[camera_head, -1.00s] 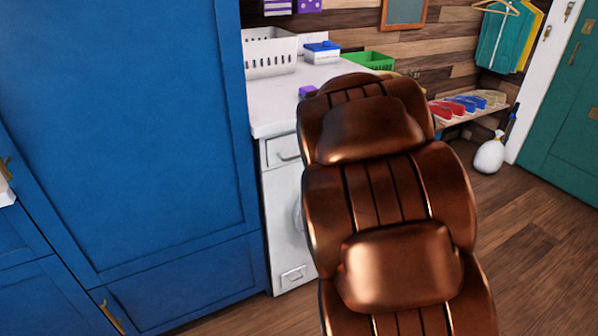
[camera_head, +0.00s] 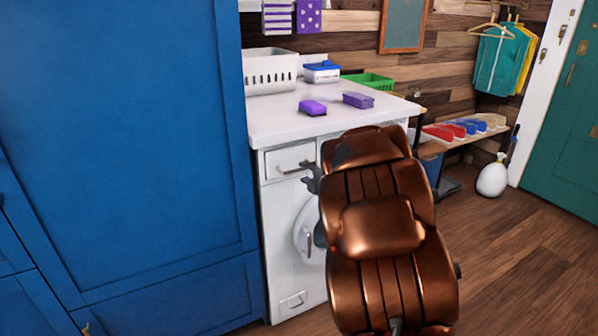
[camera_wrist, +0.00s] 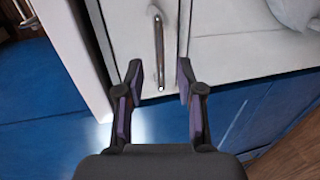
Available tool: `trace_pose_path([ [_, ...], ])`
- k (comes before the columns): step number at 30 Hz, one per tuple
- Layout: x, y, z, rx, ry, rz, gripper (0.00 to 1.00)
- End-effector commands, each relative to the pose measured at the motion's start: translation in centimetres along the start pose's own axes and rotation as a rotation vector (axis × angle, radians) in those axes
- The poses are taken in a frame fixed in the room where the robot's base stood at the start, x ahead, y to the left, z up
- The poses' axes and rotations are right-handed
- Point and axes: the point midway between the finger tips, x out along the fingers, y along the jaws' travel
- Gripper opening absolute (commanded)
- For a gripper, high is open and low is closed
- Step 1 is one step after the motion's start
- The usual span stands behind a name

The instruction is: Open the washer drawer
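The white washer (camera_head: 280,210) stands under a white counter, right of the blue cabinet. Its drawer (camera_head: 279,160) is at the upper left of its front and looks shut, with a metal bar handle (camera_head: 296,168). My gripper (camera_head: 311,178) is dark and is at the right end of this handle in the head view, partly hidden by my arm. In the wrist view my gripper (camera_wrist: 159,72) is open, its fingers on either side of the handle (camera_wrist: 158,45). Nothing is gripped; I cannot tell whether a finger touches the handle.
The round washer door (camera_head: 304,228) is below the drawer, partly hidden by my arm. A purple sponge (camera_head: 312,107), a purple box (camera_head: 358,100) and a white basket (camera_head: 271,72) are on the counter (camera_head: 285,125). The wooden floor (camera_head: 510,250) at right is clear.

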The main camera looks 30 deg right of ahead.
Motion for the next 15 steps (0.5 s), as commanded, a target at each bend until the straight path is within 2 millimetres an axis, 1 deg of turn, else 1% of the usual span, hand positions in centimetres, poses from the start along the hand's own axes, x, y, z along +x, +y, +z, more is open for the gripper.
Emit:
trace_pose_path([
  [1,0.8,-0.1,-0.1,0.000,0.004,0.001,0.37],
  [6,3.0,-0.1,-0.1,0.000,0.002,0.000,0.37],
  [9,4.0,-0.1,-0.1,0.002,0.002,0.000,0.37],
  [15,4.9,0.0,-0.1,0.000,0.000,0.001,0.37],
])
